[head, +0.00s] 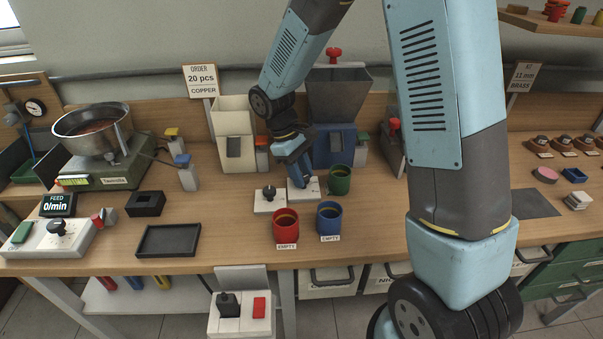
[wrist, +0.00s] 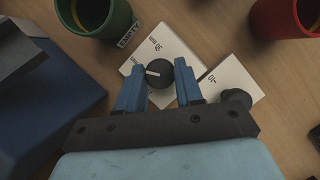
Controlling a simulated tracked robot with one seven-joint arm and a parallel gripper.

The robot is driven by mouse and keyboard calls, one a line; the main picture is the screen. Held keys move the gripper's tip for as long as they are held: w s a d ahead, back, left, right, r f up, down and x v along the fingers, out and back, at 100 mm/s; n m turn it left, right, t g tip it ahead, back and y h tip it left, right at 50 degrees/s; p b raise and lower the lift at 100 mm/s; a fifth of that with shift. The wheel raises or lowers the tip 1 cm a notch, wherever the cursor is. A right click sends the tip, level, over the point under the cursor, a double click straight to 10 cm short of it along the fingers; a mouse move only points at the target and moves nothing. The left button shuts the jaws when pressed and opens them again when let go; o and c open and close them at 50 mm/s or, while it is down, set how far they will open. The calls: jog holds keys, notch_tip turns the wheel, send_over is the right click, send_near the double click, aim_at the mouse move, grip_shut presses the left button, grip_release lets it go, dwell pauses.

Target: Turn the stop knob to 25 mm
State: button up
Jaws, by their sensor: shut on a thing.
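A round black knob (wrist: 158,74) with a white pointer mark sits on a white scale plate (wrist: 180,49) in the wrist view. The pointer points to the left in that view. The printing on the plate is too small to read surely. My gripper (wrist: 160,78) has its two blue fingers on either side of this knob and is shut on it. In the head view my gripper (head: 299,175) comes down over the plate (head: 312,190) and hides the knob. A second white plate (head: 263,208) with a black knob (head: 269,191) lies just to the left.
A green cup (head: 340,181) stands close right of my gripper. A red cup (head: 286,227) and a blue cup (head: 330,220) stand in front. A cream hopper (head: 235,130) and a blue one with a grey funnel (head: 335,140) stand behind.

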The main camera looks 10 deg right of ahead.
jog(key=shift+w, duration=0.1)
dwell(0.5)
jog(key=o, duration=1)
jog(key=v, duration=1.3)
jog(key=shift+w+r, duration=0.1)
jog(key=shift+r, duration=0.25)
notch_tip(320, 180, up, 7)
jog(key=m+t+y, duration=0.1)
jog(key=m+t, duration=0.1)
jog(key=m, duration=0.1)
send_over(313, 187)
jog(key=s+d+r+m+t+y, duration=0.1)
jog(key=s+d+r+m+t, duration=0.1)
jog(key=s+d, duration=0.2)
jog(key=s+d+r+m+t, duration=0.1)
jog(key=s+d+m+t, duration=0.1)
jog(key=s+d, duration=0.3)
jog(key=s+d+r+m+t+y, duration=0.1)
jog(key=s+d+r+m+t, duration=0.1)
jog(key=s, duration=0.6)
jog(key=shift+s+d+r+m+y, duration=0.1)
jog(key=shift+d+r+m+y, duration=0.2)
jog(key=shift+d, duration=0.35)
jog(key=shift+d+r+m, duration=0.1)
jog(key=shift+d+m, duration=0.3)
jog(key=shift+d, duration=0.25)
